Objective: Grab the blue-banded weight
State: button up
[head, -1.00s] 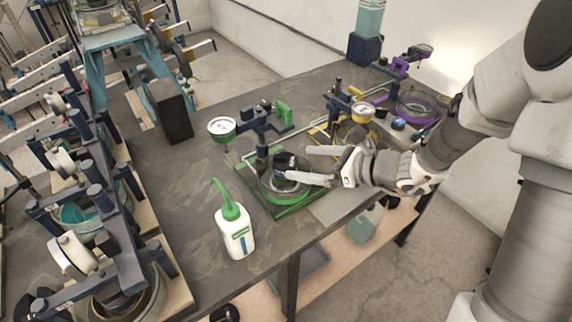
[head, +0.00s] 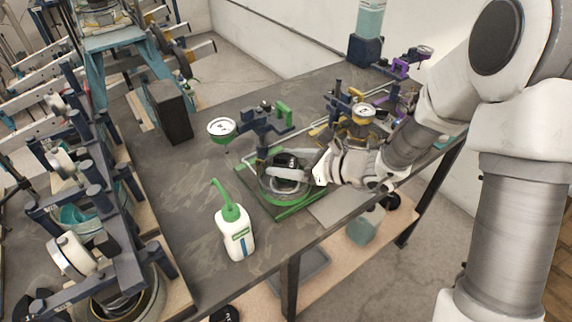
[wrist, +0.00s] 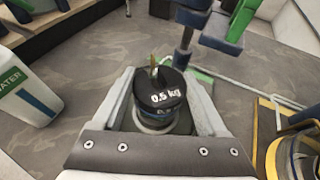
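The weight (wrist: 160,92) has a black top marked "0.5 kg" and a small ring or hook on it in the wrist view. A little blue shows on its side below the top. In the head view its dark top (head: 287,160) shows inside the green-rimmed ring stand. My gripper (wrist: 161,95) reaches in from the right with its two pale fingers spread, one on each side of the weight. I see no clear grip on it. In the head view my gripper (head: 290,174) has its near finger across the front of the weight, hiding its lower part.
A white bottle with a green cap (head: 234,232) stands front left of the ring stand (head: 284,212). A dial gauge (head: 221,127) and green clamp (head: 284,113) are behind. Yellow and purple apparatus stand to the right. The table's left middle is clear.

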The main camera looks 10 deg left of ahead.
grip_shut()
jog(key=shift+r, duration=0.1)
